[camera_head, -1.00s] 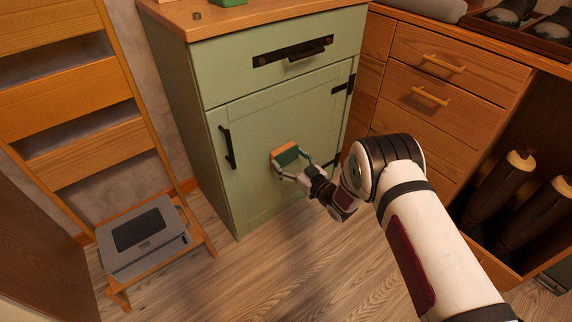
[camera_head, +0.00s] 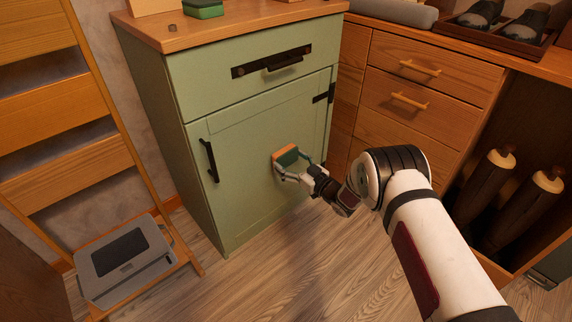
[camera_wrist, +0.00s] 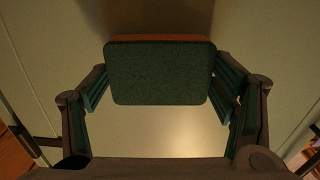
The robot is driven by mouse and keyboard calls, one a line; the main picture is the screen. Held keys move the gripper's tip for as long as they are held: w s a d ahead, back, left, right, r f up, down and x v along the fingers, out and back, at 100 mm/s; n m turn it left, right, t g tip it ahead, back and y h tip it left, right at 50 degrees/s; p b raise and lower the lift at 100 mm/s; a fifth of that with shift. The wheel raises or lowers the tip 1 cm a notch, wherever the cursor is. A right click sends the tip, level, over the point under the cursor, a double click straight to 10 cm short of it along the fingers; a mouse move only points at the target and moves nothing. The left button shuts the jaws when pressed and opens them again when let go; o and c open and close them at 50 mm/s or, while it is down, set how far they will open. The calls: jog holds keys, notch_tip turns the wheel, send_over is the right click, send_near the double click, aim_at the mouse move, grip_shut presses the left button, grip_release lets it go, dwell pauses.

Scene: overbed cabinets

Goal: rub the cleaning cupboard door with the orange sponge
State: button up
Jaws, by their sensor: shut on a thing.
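The orange sponge (camera_head: 285,155) has a dark green face towards my gripper and an orange side towards the door. My gripper (camera_head: 290,166) is shut on it, holding it at the middle of the green cupboard door (camera_head: 240,175). In the wrist view the sponge's green face (camera_wrist: 160,73) fills the upper middle, with a finger at each side and a shadow on the door above it. The sponge looks to be at or very near the door panel; I cannot tell whether it touches. The door is closed, with a dark handle (camera_head: 209,160) on its left.
A drawer with a dark handle (camera_head: 288,60) is above the door. A wooden ladder rack (camera_head: 60,120) and a grey box (camera_head: 125,262) stand on the left. Wooden drawers (camera_head: 420,95) and an open bay with boots (camera_head: 510,195) are on the right. The floor in front is clear.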

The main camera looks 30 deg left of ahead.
jog(key=shift+w+a, duration=0.1)
jog(key=shift+w, duration=0.05)
jog(key=shift+s+a+p, duration=0.35)
jog(key=shift+s+a, duration=0.45)
jog(key=shift+s, duration=1.1)
jog(key=shift+s+a+p, duration=0.3)
jog(key=shift+s+a, duration=0.5)
jog(key=shift+s, duration=1.15)
jog(key=shift+s+a+p, duration=0.35)
jog(key=shift+s+a, duration=0.45)
jog(key=shift+s, duration=1.1)
jog(key=shift+w+d, duration=0.1)
jog(key=shift+d, duration=0.45)
jog(key=shift+p+v, duration=0.85)
jog(key=shift+v, duration=1.8)
jog(key=shift+p+v, duration=0.45)
jog(key=shift+v, duration=1.05)
